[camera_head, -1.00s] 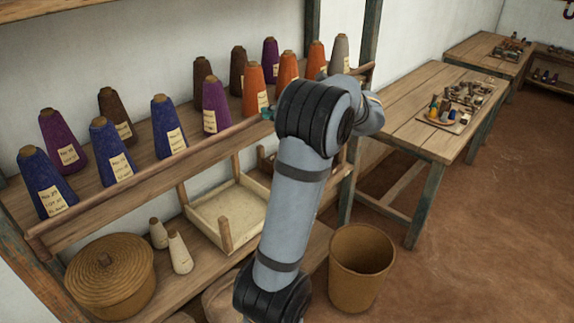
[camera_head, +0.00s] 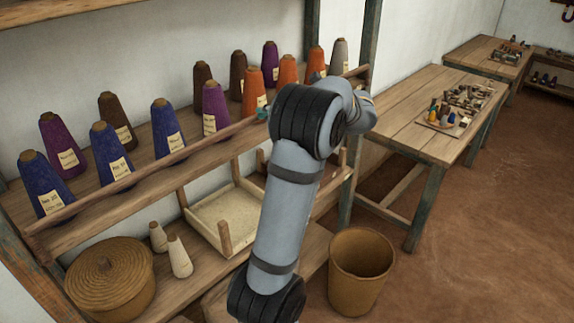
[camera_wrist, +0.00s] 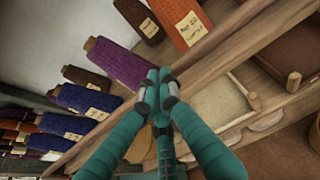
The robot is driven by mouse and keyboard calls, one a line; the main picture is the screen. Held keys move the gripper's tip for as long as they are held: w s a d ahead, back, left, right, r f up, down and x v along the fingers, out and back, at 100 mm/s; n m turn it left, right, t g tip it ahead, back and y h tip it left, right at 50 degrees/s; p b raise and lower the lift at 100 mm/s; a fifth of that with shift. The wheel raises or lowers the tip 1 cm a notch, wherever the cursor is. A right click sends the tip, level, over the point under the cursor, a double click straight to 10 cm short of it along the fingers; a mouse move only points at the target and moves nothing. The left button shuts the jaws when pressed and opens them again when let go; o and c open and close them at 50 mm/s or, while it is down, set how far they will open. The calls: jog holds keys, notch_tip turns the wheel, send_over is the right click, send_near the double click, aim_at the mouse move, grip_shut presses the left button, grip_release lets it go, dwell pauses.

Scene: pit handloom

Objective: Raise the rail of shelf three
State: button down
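The wooden rail (camera_head: 150,171) runs along the front of the shelf of yarn cones (camera_head: 150,201). It stands above the board's front edge and crosses in front of the lower parts of the front cones and some labels. My gripper (camera_head: 263,113) is at the rail right of its middle, mostly hidden behind my arm. In the wrist view, the teal fingers of my gripper (camera_wrist: 160,80) come together at the rail (camera_wrist: 240,42) and appear closed on it. The exact contact is partly hidden by the fingers.
Blue, purple, brown, orange and grey cones stand close behind the rail, such as a blue one (camera_head: 109,152). Below are a lidded basket (camera_head: 110,285), two pale cones and a tray (camera_head: 228,222). A bin (camera_head: 360,270) and a table (camera_head: 400,110) stand to the right.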

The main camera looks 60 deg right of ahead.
jog(key=s+a+r+b, duration=0.1)
jog(key=s+a+r, duration=0.1)
jog(key=s+r, duration=0.6)
notch_tip(320, 180, up, 2)
jog(key=shift+r, duration=0.1)
jog(key=shift+d, duration=0.1)
jog(key=w+d+f+p, duration=0.1)
jog(key=w+f, duration=0.6)
jog(key=f, duration=0.3)
jog(key=shift+w+d+f, duration=0.15)
jog(key=shift+w+d, duration=0.2)
jog(key=shift+w, duration=0.05)
